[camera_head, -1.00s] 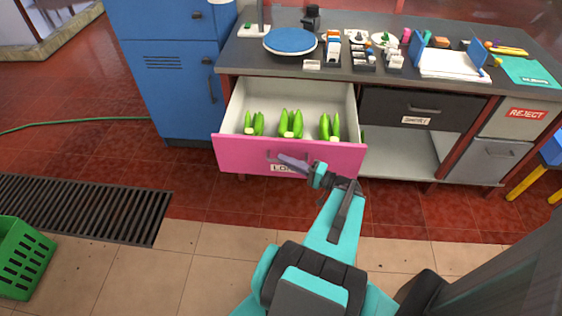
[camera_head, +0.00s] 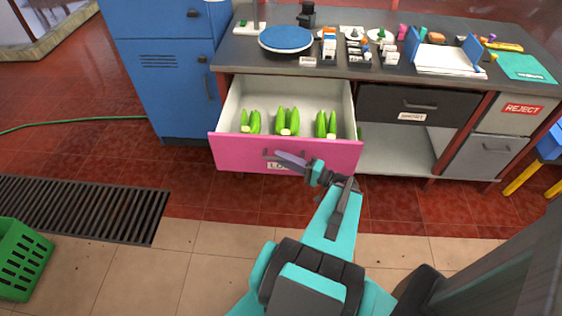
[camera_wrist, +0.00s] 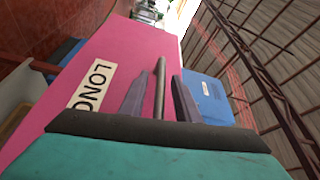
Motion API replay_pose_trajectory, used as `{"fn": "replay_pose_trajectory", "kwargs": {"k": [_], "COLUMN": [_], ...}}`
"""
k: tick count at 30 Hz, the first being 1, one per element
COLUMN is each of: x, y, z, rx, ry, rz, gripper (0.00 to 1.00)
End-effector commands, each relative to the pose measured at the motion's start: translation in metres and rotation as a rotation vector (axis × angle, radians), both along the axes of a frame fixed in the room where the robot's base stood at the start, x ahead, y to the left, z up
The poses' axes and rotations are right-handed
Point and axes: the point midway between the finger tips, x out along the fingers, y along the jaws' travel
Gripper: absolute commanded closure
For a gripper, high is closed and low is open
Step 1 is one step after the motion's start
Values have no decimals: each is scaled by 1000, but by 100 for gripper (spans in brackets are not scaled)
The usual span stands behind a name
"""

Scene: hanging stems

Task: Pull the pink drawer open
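The pink drawer (camera_head: 235,153) stands well open below the counter, with green bunches (camera_head: 288,122) standing inside it. A label, partly covered by my gripper in the head view, is on its front; the wrist view shows the letters LONG (camera_wrist: 92,84). My gripper (camera_head: 281,156) is at the middle of the drawer front. In the wrist view the two fingers of my gripper (camera_wrist: 160,76) stand on either side of the dark bar handle (camera_wrist: 160,92), with gaps between fingers and bar. It is open around the handle.
A closed dark drawer (camera_head: 380,104) is to the right, above an open shelf. A blue cabinet (camera_head: 170,75) stands left of the counter. A green crate (camera_head: 22,262) and a floor grate (camera_head: 85,208) lie at left. Tiled floor in front of the drawer is clear.

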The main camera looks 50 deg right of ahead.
Motion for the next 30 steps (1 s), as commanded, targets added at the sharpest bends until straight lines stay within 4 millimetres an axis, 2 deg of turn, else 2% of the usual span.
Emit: {"fn": "replay_pose_trajectory", "kwargs": {"k": [8,30], "x": [-15,-90], "y": [-5,-27], "z": [-2,-9], "rx": [0,-1], "ry": [0,0], "rz": [-2,-2], "gripper": [71,71]}}
